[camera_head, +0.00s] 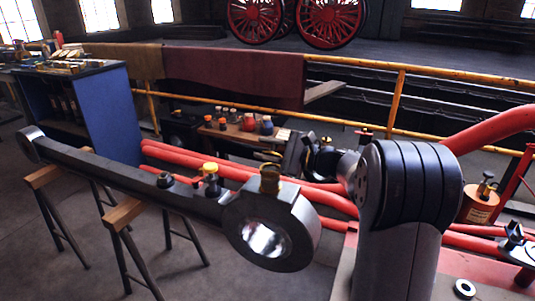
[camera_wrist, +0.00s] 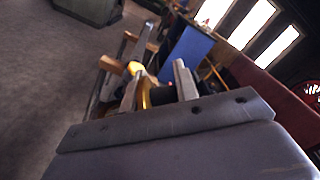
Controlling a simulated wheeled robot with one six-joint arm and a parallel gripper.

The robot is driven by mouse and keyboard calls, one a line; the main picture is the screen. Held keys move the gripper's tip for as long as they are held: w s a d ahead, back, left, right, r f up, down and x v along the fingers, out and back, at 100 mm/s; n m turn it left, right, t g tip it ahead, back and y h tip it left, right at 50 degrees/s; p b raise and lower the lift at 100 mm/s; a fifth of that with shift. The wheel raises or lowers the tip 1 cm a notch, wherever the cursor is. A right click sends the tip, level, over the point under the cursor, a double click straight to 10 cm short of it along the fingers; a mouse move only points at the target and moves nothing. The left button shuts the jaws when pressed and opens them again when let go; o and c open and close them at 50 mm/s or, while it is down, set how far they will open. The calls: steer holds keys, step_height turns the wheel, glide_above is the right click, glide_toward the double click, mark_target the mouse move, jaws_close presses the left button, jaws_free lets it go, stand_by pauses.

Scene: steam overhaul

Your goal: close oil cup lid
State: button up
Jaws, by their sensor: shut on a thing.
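The brass oil cup (camera_head: 269,184) stands upright on top of the big round end of a long steel rod (camera_head: 130,180). My gripper (camera_head: 278,158) is right above and behind the cup in the head view, partly hidden by my own arm. In the wrist view, my gripper's two fingers (camera_wrist: 157,92) stand on either side of a brass curved piece (camera_wrist: 146,94), which seems to be the oil cup lid, with a dark part beside it. The fingers are closed on it. How far the lid is tilted cannot be told.
A yellow-topped fitting (camera_head: 210,170) and a dark fitting (camera_head: 165,180) stand along the rod. Wooden-topped trestles (camera_head: 125,212) carry the rod. Red pipes (camera_head: 330,205) run behind it. A blue cabinet (camera_head: 108,115) stands at the left.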

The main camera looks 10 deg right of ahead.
steer(key=shift+s+a+f+n+b, duration=0.15)
steer(key=shift+s+f+n+b, duration=0.1)
steer(key=shift+n+b, duration=0.6)
steer(key=shift+s+a+f+n+b, duration=0.2)
steer(key=shift+n+b, duration=0.45)
steer(key=shift+b, duration=0.4)
steer(key=shift+s+f+n+b, duration=0.1)
steer(key=shift+s+n+b, duration=0.1)
steer(key=shift+n+b, duration=0.7)
steer(key=o, duration=0.8)
steer(key=shift+a+f, duration=0.1)
